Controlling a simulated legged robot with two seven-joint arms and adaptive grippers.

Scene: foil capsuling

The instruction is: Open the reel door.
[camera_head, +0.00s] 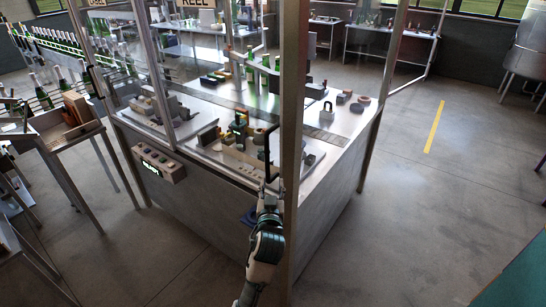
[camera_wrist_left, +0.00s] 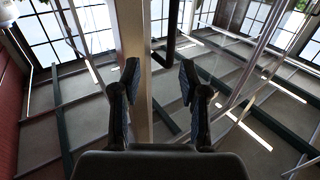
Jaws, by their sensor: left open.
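The reel door (camera_head: 214,70) is a clear panel in a metal frame on the front of the machine enclosure, under a sign reading REEL (camera_head: 196,3). It looks closed. Its black bar handle (camera_head: 267,155) stands upright near the right corner post. My left gripper (camera_head: 268,190) is just below the handle's lower end, beside the post. In the left wrist view my open left gripper (camera_wrist_left: 158,82) points upward with nothing between its pads. The handle (camera_wrist_left: 172,40) shows beyond the fingertips, with a bend at its end. My right gripper is not in view.
The corner post (camera_head: 293,120) stands close to my left gripper and also shows in the left wrist view (camera_wrist_left: 134,50). A control box (camera_head: 158,164) juts from the cabinet's front. A bottle table (camera_head: 62,128) is at left.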

